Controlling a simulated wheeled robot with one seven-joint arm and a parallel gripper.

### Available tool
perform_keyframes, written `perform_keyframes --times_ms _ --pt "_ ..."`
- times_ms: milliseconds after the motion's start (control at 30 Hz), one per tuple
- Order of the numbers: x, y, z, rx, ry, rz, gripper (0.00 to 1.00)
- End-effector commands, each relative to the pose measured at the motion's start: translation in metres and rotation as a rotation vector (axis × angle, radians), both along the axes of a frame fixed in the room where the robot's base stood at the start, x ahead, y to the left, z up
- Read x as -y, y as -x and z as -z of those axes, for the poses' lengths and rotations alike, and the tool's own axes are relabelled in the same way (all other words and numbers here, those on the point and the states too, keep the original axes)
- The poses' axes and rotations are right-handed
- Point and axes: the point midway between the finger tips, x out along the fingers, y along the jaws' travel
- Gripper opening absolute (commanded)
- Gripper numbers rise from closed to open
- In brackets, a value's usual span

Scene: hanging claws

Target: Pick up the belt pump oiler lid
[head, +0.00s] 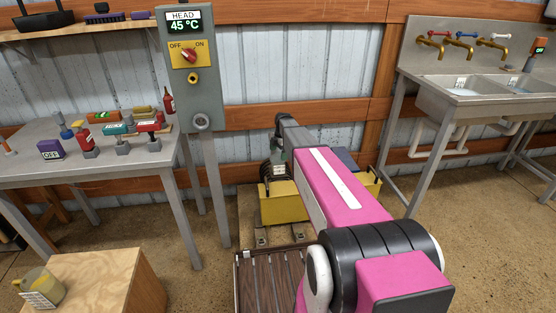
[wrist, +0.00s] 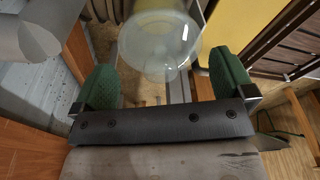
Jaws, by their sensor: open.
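A clear, round, dome-like piece (wrist: 158,45), which looks like the belt pump oiler lid, shows at the top middle of the wrist view. My gripper (wrist: 165,65) is open, with its two green fingers wide apart. The clear piece appears between and beyond the fingertips. I cannot tell how far off it is, and nothing is gripped. In the head view my pink arm reaches forward to the yellow housing (head: 283,206), and I cannot make out the lid there.
A slatted dark belt (head: 272,282) lies in front of the yellow housing. A grey control post (head: 192,75) and a cluttered metal table (head: 110,170) stand left.

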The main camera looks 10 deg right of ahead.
Motion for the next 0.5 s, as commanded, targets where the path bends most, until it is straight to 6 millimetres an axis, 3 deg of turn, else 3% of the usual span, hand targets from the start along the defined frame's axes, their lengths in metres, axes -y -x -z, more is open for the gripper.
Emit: perform_keyframes --times_ms 200,433,500 --pt "-0.004 0.002 0.028 -0.001 0.0 0.0 1.0" --pt "-0.004 0.002 0.029 0.0 0.0 0.0 1.0" --pt "-0.004 0.002 0.029 0.0 0.0 0.0 0.77"
